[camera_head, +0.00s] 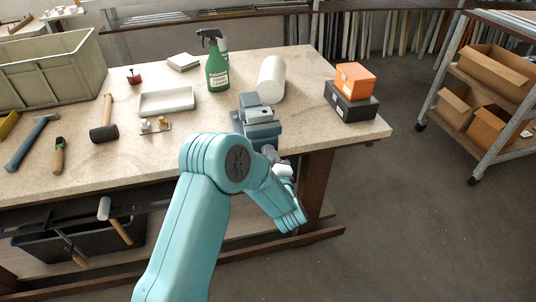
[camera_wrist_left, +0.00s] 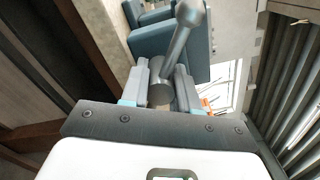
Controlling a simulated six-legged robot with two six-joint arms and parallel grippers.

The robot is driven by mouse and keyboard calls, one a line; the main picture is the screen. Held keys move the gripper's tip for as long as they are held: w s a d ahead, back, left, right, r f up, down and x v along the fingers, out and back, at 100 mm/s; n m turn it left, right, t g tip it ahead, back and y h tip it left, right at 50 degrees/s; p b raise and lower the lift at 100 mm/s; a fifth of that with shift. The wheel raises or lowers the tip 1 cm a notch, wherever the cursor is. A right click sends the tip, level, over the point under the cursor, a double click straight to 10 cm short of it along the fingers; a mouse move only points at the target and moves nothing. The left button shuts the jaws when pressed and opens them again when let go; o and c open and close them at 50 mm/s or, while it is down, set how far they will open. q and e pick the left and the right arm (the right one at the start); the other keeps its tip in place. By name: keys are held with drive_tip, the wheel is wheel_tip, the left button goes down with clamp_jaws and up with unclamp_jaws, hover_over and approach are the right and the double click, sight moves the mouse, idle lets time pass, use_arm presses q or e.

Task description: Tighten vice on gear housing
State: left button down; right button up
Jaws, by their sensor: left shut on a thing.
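The blue-grey vice (camera_head: 258,130) sits at the front edge of the workbench (camera_head: 310,140). It also shows in the left wrist view (camera_wrist_left: 195,58). I cannot pick out a separate gear housing between its jaws. My left gripper (camera_head: 270,154) is in front of the vice, below the bench top's front edge, partly hidden by my arm. In the left wrist view its two fingers (camera_wrist_left: 162,82) are shut on the vice handle (camera_wrist_left: 184,42), at the round grey hub of the screw, with the bar and its ball end sticking up past them. My right gripper is not in view.
Right of the vice are orange and black boxes (camera_head: 352,106). Behind it are a white roll (camera_head: 271,80) and a green spray bottle (camera_head: 216,66). A mallet (camera_head: 104,122), hammer, tray and large bin (camera_head: 50,72) lie to the left. A shelf trolley (camera_head: 440,85) stands right.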

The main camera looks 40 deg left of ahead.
use_arm(q)
drive_tip(key=shift+d+f, duration=0.15)
drive_tip(key=shift+f, duration=0.1)
idle(0.3)
drive_tip(key=c, duration=0.9)
unclamp_jaws()
drive_tip(key=shift+o, duration=0.3)
drive_tip(key=shift+r, duration=0.15)
drive_tip(key=b+v, duration=0.1)
drive_tip(key=v, duration=1.5)
drive_tip(key=shift+s+b, duration=0.25)
drive_tip(key=shift+b, duration=0.15)
drive_tip(key=shift+d, duration=0.1)
